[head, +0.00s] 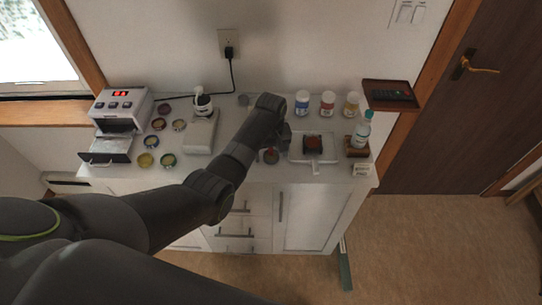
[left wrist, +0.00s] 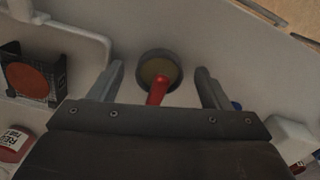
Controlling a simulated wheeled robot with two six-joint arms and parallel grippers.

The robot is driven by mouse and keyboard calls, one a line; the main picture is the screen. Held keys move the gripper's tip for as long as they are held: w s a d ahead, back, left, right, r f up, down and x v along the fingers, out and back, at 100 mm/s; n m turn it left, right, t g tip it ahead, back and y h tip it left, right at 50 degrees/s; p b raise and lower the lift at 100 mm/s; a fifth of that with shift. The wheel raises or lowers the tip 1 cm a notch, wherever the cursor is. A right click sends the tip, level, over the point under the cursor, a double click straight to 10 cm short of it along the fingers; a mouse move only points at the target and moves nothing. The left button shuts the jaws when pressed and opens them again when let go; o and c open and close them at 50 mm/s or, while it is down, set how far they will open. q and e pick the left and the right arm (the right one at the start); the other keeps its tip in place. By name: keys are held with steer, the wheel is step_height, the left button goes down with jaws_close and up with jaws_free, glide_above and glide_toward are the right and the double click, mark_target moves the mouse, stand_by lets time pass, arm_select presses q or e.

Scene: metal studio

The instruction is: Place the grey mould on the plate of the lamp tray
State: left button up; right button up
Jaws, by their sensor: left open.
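The grey mould (left wrist: 172,57) appears to be the round grey-rimmed piece with a yellowish inside and a red stem (left wrist: 157,91) pointing towards the camera. In the head view my left arm partly covers this spot. The lamp tray (head: 107,158) is a drawer pulled out of the white lamp box with red display (head: 120,104). My right gripper is not in view.
Several small coloured pots (head: 145,160) lie beside the lamp box. A white block (head: 199,135) and several jars (head: 328,103) also stand on the counter.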

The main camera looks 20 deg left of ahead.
arm_select(q)
steer(key=shift+f, duration=0.2)
steer(key=c, duration=1.1)
steer(key=shift+r+p, duration=0.25)
steer(key=shift+p, duration=0.15)
